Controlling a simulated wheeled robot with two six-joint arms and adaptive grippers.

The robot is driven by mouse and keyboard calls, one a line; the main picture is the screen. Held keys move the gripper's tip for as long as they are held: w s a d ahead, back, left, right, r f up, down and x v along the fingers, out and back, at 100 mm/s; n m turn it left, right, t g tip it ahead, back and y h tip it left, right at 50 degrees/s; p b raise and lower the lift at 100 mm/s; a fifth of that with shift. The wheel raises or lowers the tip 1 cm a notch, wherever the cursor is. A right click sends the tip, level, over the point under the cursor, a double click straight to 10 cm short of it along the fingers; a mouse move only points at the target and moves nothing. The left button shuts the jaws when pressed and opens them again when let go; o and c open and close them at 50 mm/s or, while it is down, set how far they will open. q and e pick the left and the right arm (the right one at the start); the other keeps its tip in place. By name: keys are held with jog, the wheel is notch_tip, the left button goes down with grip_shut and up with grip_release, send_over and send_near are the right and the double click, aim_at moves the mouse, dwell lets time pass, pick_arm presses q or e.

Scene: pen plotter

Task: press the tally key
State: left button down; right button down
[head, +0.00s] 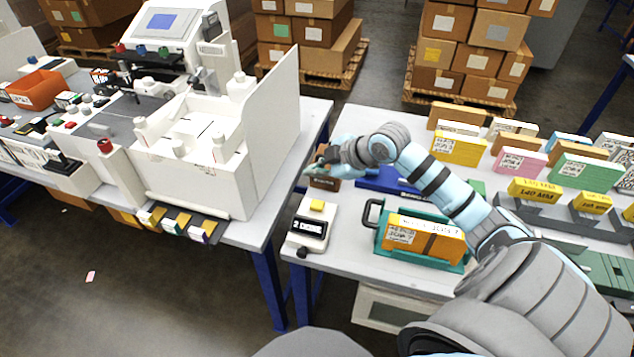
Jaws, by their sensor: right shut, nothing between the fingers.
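A white tally counter (299,240) sits at the near left corner of the right-hand table, with a dark display (309,228) on its face. A yellow key (317,206) is on its top, uncovered, and a dark knob (303,252) is at its front. My right gripper (319,163) is shut and empty. It appears beyond the counter, above the yellow key in the picture and apart from it, close over a small brown block (323,182). Its fingertips are small and partly hidden by its own body. My left gripper is out of view.
The white plotter's tall side panel (275,130) stands left, across a narrow gap between tables.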

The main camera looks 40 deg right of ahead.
jog(key=shift+f, duration=0.15)
jog(key=b, duration=0.8)
send_over(316, 206)
notch_tip(316, 206, down, 8)
jog(key=shift+f, duration=0.4)
dwell(0.7)
jog(key=shift+f, duration=0.4)
jog(key=shift+f+b, duration=0.55)
jog(key=shift+f, duration=0.05)
dwell(0.6)
jog(key=shift+r+p, duration=1.05)
jog(key=shift+p, duration=0.1)
